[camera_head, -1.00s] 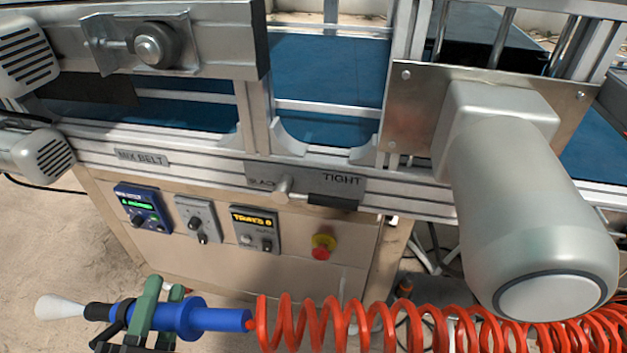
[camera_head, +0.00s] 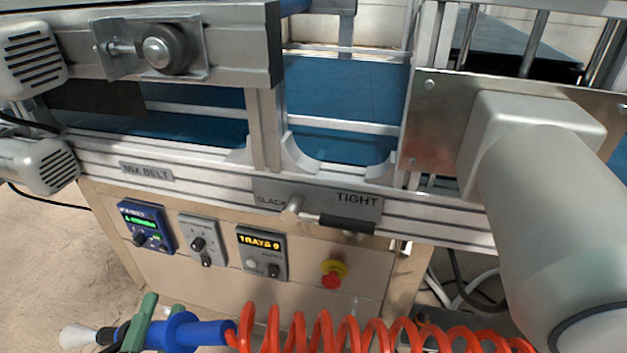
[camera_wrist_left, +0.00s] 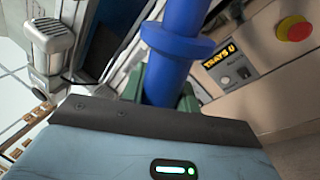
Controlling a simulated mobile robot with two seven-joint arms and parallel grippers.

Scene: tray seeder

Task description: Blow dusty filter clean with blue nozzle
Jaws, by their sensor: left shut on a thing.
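The blue nozzle (camera_head: 188,333) lies across the lower left of the head view, with its pale tip (camera_head: 77,337) pointing left. A red coiled hose (camera_head: 325,335) runs from its right end. My left gripper (camera_head: 160,311), with green fingers, is shut on the nozzle in front of the machine's lower panel. In the left wrist view, the nozzle's blue body and collar (camera_wrist_left: 178,42) rise between the green fingers. I cannot make out a dusty filter in either view. My right gripper is not in view.
The machine's rail with a SLACK/TIGHT lever (camera_head: 345,222) stands ahead. Below are control boxes (camera_head: 262,253) and a red stop button (camera_head: 332,279). A large grey cylinder (camera_head: 545,215) juts out at the right. Open floor (camera_head: 45,260) shows at left.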

